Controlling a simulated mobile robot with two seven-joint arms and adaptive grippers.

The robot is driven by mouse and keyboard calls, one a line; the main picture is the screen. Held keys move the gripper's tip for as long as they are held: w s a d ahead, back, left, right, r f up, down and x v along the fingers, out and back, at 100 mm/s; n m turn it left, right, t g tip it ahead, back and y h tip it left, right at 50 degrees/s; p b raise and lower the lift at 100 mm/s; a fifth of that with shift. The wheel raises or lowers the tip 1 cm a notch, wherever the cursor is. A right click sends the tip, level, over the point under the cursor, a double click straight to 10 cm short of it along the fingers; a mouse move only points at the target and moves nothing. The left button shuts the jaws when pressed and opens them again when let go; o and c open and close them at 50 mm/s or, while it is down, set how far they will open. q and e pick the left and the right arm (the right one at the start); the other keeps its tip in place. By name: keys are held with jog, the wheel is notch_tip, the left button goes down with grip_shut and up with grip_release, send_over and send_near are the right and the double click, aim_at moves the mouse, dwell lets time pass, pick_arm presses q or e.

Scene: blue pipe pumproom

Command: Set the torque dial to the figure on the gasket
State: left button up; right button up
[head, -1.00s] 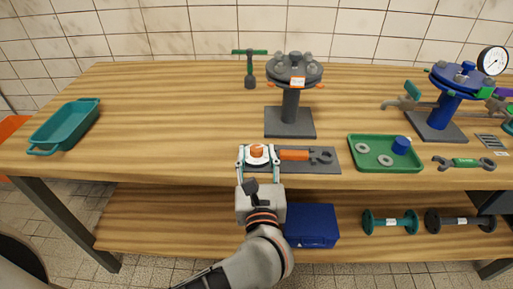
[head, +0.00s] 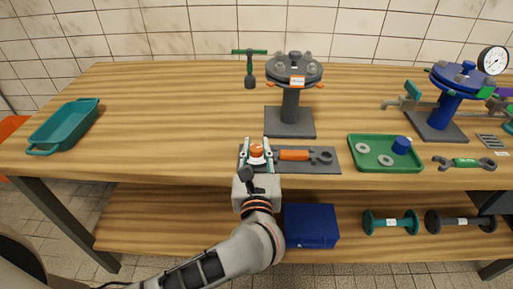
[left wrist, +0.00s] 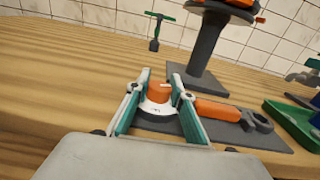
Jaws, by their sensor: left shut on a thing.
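The torque dial, an orange knob (head: 257,150) on a white disc, sits at the left end of a dark mat (head: 330,168). My left gripper (head: 256,143) is shut on the dial, a finger on each side. In the left wrist view the orange knob (left wrist: 158,92) stands between the fingers; marks on the white disc (left wrist: 160,109) are too small to read. An orange-handled wrench (head: 294,155) lies right of the dial. A pale label (head: 297,82) hangs on the grey flange (head: 293,70); its figure is unreadable. I cannot tell which thing is the gasket. My right gripper is out of view.
The grey flange stand (head: 290,122) rises behind the mat. A green tray (head: 385,166) holds grey rings and a blue cap (head: 401,145). A blue flange stand (head: 440,110) with a gauge is at right. A T-handled tool (head: 250,70) stands behind. The table's left middle is clear.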

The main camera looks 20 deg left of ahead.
pick_arm(q)
jog(key=shift+a+f+m+t+h+b, duration=0.1)
jog(key=shift+m+t+h+b, duration=0.1)
jog(key=shift+m+h, duration=0.3)
jog(key=shift+f+m+t+h+b, duration=0.15)
jog(key=shift+m+h, duration=0.15)
jog(key=shift+h, duration=0.4)
jog(key=shift+r+m+h, duration=0.25)
jog(key=shift+m+h, duration=0.35)
jog(key=shift+h, duration=0.3)
jog(key=o, duration=1.1)
jog(key=shift+o, duration=0.2)
jog(key=s+d, duration=0.1)
jog(key=s, duration=1.1)
jog(key=shift+d, duration=0.1)
